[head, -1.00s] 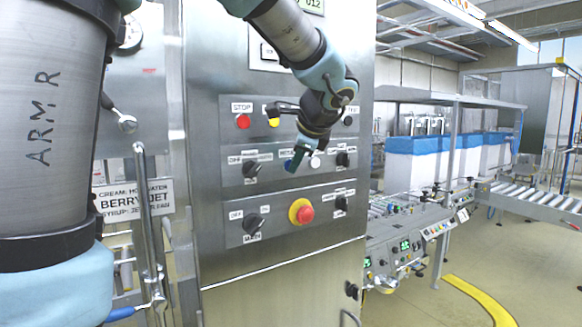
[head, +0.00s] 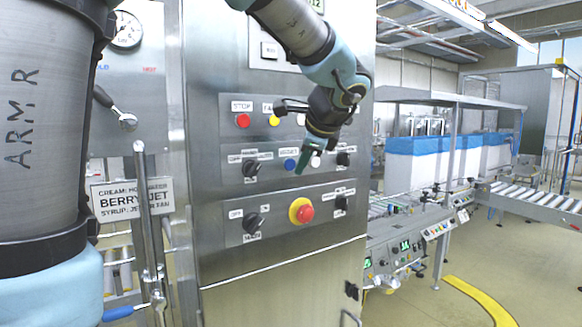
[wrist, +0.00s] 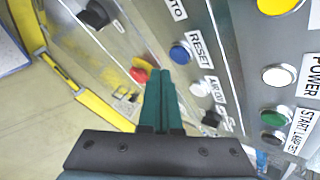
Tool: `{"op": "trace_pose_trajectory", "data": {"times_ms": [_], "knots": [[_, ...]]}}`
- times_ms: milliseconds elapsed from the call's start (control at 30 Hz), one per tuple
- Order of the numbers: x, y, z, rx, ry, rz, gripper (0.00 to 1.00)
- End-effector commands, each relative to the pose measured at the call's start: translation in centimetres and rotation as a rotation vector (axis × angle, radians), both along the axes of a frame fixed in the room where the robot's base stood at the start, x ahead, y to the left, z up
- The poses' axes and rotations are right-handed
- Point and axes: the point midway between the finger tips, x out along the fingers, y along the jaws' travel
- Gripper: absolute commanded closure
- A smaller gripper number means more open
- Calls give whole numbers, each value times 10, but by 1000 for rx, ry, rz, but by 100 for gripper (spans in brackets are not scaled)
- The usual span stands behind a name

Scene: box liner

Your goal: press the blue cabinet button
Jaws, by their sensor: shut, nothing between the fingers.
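The blue button (head: 290,164) sits in the middle row of the steel cabinet (head: 225,290). It also shows in the wrist view (wrist: 180,53) beside a RESET label. My gripper (head: 301,172) is shut and empty, with its green fingers together. In the head view the fingertips are just right of and slightly below the blue button, which shows in full. In the wrist view the fingertips (wrist: 160,74) lie just below and left of the button. They look apart from it, but I cannot tell the depth gap.
A white button (head: 315,161) is right of the blue one, partly near the fingers. Black knobs (head: 250,167) flank the row. A red button (head: 243,121) and a yellow button (head: 274,119) are above. A red mushroom button (head: 305,213) on a yellow ring is below.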

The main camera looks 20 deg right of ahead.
Motion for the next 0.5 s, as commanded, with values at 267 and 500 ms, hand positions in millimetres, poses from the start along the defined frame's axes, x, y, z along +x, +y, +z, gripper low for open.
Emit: {"op": "trace_pose_trajectory", "data": {"times_ms": [267,500], "knots": [[-26,-8,0,0,0,-2,100],[-38,-11,0,1,0,1,100]]}}
